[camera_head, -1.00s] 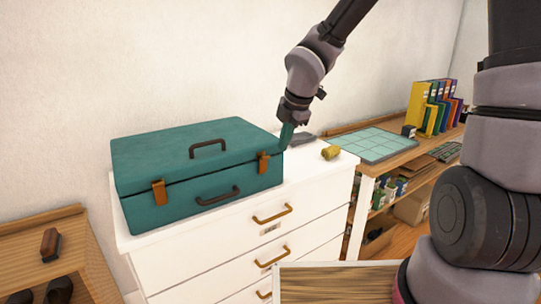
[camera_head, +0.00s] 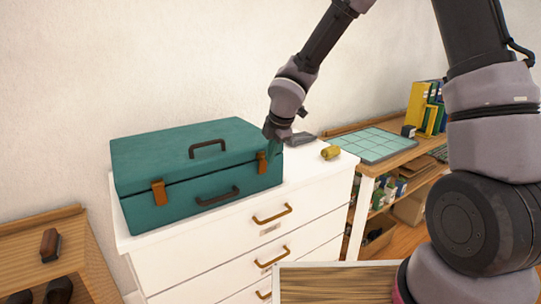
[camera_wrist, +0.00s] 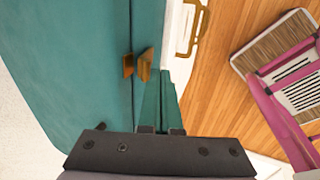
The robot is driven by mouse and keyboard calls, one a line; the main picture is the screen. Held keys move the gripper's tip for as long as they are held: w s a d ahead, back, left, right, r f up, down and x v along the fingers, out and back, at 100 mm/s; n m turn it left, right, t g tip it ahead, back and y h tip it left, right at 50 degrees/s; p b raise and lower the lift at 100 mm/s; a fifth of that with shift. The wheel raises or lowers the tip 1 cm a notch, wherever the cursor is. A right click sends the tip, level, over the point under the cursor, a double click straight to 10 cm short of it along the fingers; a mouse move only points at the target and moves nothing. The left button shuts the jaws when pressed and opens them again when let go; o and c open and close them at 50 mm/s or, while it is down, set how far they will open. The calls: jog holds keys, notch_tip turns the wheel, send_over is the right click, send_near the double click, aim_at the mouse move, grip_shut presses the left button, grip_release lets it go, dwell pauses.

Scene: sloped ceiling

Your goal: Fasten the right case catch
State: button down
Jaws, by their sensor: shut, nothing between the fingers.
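The teal case (camera_head: 190,165) lies with its lid down on a white chest of drawers. Its right catch (camera_head: 262,163) is an orange-brown piece on the front near the right corner. In the wrist view the catch (camera_wrist: 144,66) shows as two pieces at the lid seam, one seeming to stand out from the case. The left catch (camera_head: 158,193) lies against the front. My gripper (camera_head: 274,148) is at the case's right front corner, beside the right catch. Its teal fingers (camera_wrist: 161,85) are together and empty. I cannot tell whether they touch the catch.
The white chest of drawers (camera_head: 312,185) has free top to the right, with a yellow object (camera_head: 330,153) and a grey tool (camera_head: 300,138) on it. A shelf with folders stands right.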

jog(key=shift+w+a+r, duration=0.5)
jog(key=shift+w+a, duration=0.1)
jog(key=shift+w, duration=0.25)
jog(key=shift+r, duration=0.1)
